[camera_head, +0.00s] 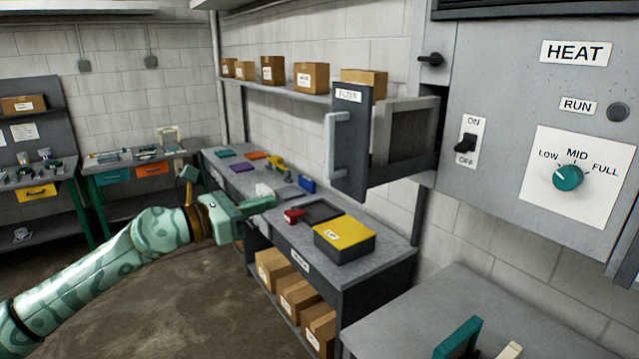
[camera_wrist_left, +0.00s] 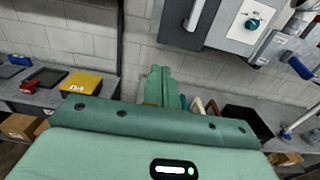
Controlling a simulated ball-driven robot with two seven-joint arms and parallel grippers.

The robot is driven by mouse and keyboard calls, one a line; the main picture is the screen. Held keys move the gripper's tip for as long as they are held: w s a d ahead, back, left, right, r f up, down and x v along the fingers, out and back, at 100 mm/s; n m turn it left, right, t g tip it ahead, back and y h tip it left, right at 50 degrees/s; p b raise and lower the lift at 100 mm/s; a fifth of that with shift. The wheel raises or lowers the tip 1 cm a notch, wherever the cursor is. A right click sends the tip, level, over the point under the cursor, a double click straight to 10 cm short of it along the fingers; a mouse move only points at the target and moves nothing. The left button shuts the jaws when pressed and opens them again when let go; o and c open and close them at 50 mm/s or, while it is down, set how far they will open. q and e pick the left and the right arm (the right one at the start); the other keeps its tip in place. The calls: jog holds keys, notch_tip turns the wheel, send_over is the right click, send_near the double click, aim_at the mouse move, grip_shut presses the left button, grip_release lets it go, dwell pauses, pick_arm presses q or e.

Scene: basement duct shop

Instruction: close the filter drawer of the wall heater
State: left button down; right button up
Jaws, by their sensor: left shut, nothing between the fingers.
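The grey wall heater (camera_head: 510,100) fills the upper right of the head view, marked HEAT. Its filter drawer (camera_head: 350,120) sticks out to the left, with a dark front panel, a FILTER label and a pale upright handle (camera_head: 336,155). The drawer's side and an opening in the heater show behind the front. My left gripper (camera_head: 262,204) is shut and empty, lower and left of the drawer, apart from it. In the left wrist view its shut fingers (camera_wrist_left: 158,85) point toward the wall below the heater (camera_wrist_left: 225,25); the handle (camera_wrist_left: 195,15) is at the top. My right gripper is not in view.
A workbench (camera_head: 375,270) below the drawer holds a yellow-topped box (camera_head: 345,236) and a dark tray (camera_head: 322,211). A shelf (camera_head: 290,88) with cartons runs along the wall. A grey table (camera_head: 400,325) stands at bottom right. Open floor (camera_head: 170,300) lies below my left arm.

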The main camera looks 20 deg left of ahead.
aim_at(331, 186)
pick_arm(q)
jog(key=p+x, duration=0.3)
jog(key=x, duration=0.8)
jog(key=shift+w+d+p, duration=0.25)
jog(key=shift+w+p, duration=0.1)
jog(key=shift+p, duration=0.05)
jog(key=shift+w+d, duration=0.4)
jog(key=shift+w, duration=0.1)
jog(key=shift+w+f, duration=0.1)
